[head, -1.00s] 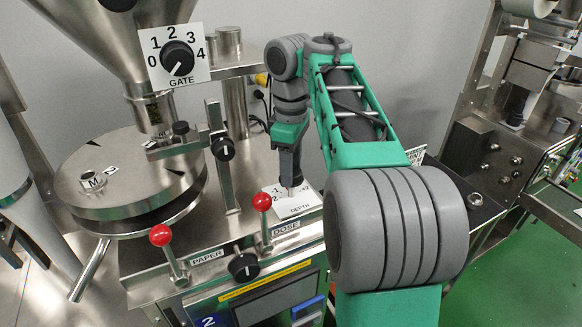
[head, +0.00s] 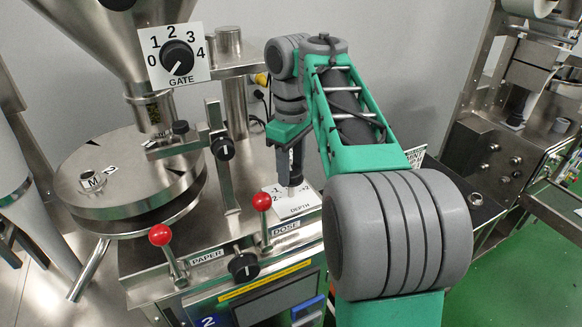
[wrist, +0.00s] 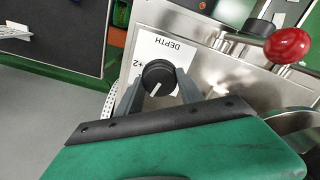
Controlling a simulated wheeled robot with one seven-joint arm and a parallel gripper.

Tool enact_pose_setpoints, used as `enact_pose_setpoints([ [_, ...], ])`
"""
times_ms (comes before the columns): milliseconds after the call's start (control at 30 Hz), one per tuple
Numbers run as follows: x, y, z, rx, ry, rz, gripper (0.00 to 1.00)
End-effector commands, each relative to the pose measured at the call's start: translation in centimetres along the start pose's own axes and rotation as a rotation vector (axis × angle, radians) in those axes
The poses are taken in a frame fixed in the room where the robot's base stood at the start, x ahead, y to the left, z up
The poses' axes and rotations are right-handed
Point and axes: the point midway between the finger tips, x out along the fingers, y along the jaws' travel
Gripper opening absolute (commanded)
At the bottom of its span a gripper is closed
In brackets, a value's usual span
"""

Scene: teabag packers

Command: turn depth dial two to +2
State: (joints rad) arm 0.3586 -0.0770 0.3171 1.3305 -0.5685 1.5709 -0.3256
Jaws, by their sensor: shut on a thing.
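The depth dial (wrist: 158,76) is a black round knob with a white pointer line on a white plate marked DEPTH (wrist: 178,52). In the wrist view the plate is upside down, with +2 at its left edge, and the pointer slants down and left. The fingers hide the other marks there. My gripper (wrist: 158,84) is shut on the dial, one finger on each side. In the head view my gripper (head: 293,190) reaches down onto the depth plate (head: 297,207) and hides the dial. The machine carries a 2 on its front.
Red-knobbed levers marked PAPER (head: 161,236) and DOSE (head: 262,202) stand left of the depth plate, with a black knob (head: 243,266) at the front. The gate dial (head: 178,59) and hopper (head: 110,35) rise behind left. Another machine (head: 520,130) stands right.

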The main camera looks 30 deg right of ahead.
Motion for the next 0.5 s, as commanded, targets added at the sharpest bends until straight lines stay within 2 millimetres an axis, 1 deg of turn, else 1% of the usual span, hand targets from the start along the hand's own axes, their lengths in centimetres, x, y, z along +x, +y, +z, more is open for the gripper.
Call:
enact_pose_setpoints([
  [500,0.04,-0.04,-0.03,0.484,0.000,0.000,0.03],
])
